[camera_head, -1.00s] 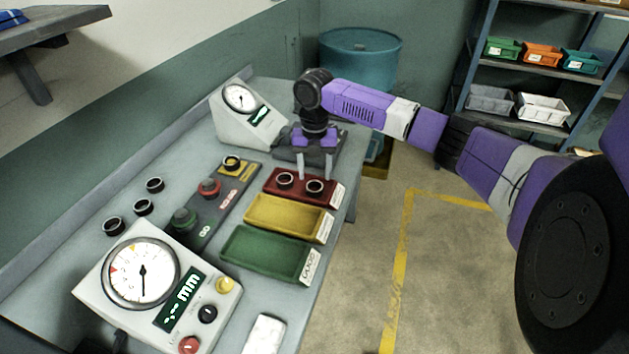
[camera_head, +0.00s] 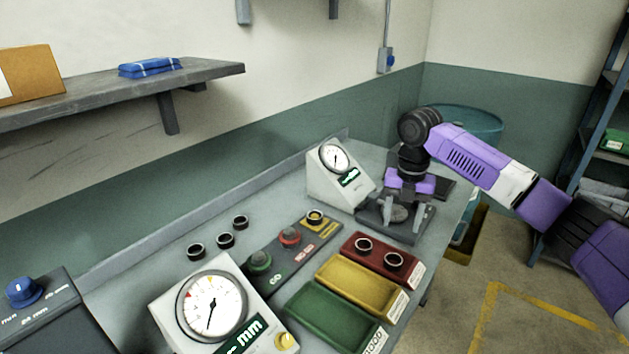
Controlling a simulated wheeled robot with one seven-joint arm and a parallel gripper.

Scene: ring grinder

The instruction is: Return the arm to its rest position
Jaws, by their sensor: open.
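My gripper (camera_head: 404,224) points down at the far right end of the grey bench, at the end of my purple arm. Its two fingers are apart with nothing between them. Two dark rings (camera_head: 363,245) (camera_head: 393,261) are in the red tray, apart from the fingers.
A small gauge (camera_head: 322,180) stands left of my gripper. The yellow tray (camera_head: 352,296) and green tray (camera_head: 325,323) look empty. Three rings (camera_head: 225,240) lie left of the button panel (camera_head: 270,273). A large gauge box (camera_head: 172,318) stands in front; a teal barrel (camera_head: 480,123) is behind.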

